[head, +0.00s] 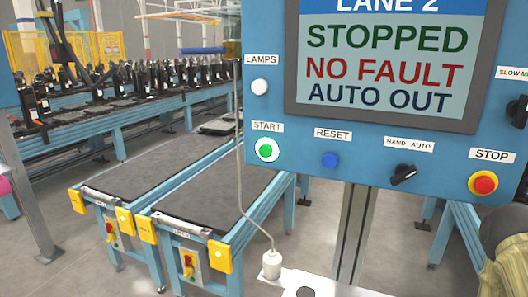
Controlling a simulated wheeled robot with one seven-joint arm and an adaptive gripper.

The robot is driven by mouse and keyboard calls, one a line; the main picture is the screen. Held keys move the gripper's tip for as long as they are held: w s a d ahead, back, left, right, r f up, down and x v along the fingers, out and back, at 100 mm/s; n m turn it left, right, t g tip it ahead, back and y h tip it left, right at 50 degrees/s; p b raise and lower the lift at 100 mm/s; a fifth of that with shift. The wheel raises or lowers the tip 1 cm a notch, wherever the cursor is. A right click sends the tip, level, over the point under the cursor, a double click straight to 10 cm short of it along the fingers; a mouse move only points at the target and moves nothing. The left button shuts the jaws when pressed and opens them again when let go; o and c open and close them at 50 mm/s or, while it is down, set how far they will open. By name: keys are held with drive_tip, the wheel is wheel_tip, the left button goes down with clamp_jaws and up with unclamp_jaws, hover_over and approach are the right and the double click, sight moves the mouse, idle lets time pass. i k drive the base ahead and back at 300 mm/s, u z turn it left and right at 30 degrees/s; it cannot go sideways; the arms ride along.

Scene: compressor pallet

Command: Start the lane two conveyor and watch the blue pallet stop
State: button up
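The lane 2 panel's screen (382,62) reads LANE 2, STOPPED, NO FAULT, AUTO OUT. The green START button (266,150), with a pale ring, sits at the lower left of the blue panel (350,133). The black HAND/AUTO knob (403,174) is turned with its pointer toward the upper right. The red STOP button (484,183) has a yellow surround. Two belt conveyors (205,195) run back at the left; their small end labels are hard to read. I cannot make out a blue pallet. My gripper is not in view.
A blue RESET button (330,160) and a white LAMPS button (260,87) share the panel. A grey post (352,235) supports it. A cable hangs to a white plug-like fitting (271,264). A blue bench (130,125) with dark items stands behind. Grey floor shows at left.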

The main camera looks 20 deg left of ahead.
sight(265, 150)
drive_tip(key=z, duration=1.55)
drive_tip(key=k, duration=1.15)
drive_tip(key=u, duration=1.55)
